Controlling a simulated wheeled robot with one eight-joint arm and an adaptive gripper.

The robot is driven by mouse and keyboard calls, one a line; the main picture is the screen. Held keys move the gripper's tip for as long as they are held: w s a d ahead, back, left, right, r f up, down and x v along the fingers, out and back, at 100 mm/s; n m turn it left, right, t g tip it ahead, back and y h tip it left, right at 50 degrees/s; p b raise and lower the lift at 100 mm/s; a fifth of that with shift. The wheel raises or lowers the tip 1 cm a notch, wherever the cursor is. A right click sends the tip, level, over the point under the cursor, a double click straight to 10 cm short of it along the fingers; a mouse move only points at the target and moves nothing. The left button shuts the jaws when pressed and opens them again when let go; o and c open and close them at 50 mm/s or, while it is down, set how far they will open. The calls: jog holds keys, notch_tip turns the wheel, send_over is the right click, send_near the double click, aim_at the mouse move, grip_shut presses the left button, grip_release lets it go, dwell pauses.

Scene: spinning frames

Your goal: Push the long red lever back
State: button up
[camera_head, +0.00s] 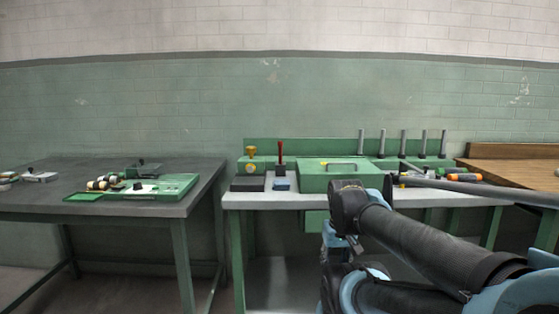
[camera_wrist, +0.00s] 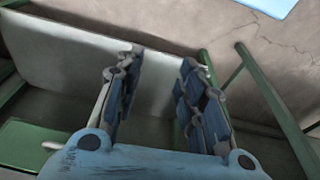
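The long red lever (camera_head: 281,152) stands about upright on a small dark base (camera_head: 281,169) on the green bench, in the head view. It does not show in the wrist view. My gripper (camera_wrist: 158,66) is open and empty, its two blue-padded fingers apart in the wrist view. In the head view my arm reaches in from the lower right, and its end is in front of the bench, to the right of and lower than the lever. The fingertips are hard to make out there.
A green box (camera_head: 340,178) with a handle stands right of the lever. A yellow-knobbed device (camera_head: 251,165) stands to its left, and a small blue block (camera_head: 281,184) lies in front. Several grey upright rods (camera_head: 403,143) stand at the back right. A dark table (camera_head: 120,207) is at left.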

jog(key=w+r+n, duration=0.3)
jog(key=w+r+n+t, duration=0.1)
jog(key=w+r+n, duration=0.1)
jog(key=w+n, duration=0.1)
jog(key=w+r+n+h, duration=0.1)
jog(key=w+r+n, duration=0.1)
jog(key=w+r, duration=0.1)
jog(key=shift+w+a+r+n+t, duration=0.25)
jog(key=shift+w+r+n+t, duration=0.1)
jog(key=shift+w+n, duration=0.1)
grip_shut()
jog(key=w+a+r+n+t, duration=0.1)
jog(key=w+a+r+n, duration=0.4)
jog(key=w+n, duration=0.3)
jog(key=w+a+r+n+t, duration=0.2)
jog(key=w+a+r+n, duration=0.3)
jog(key=w+r+n, duration=0.2)
jog(key=w+a+r+n+t, duration=0.2)
jog(key=w+a+r+n, duration=0.4)
jog(key=w+n, duration=0.3)
jog(key=shift+w+r, duration=0.45)
jog(key=shift+w, duration=0.7)
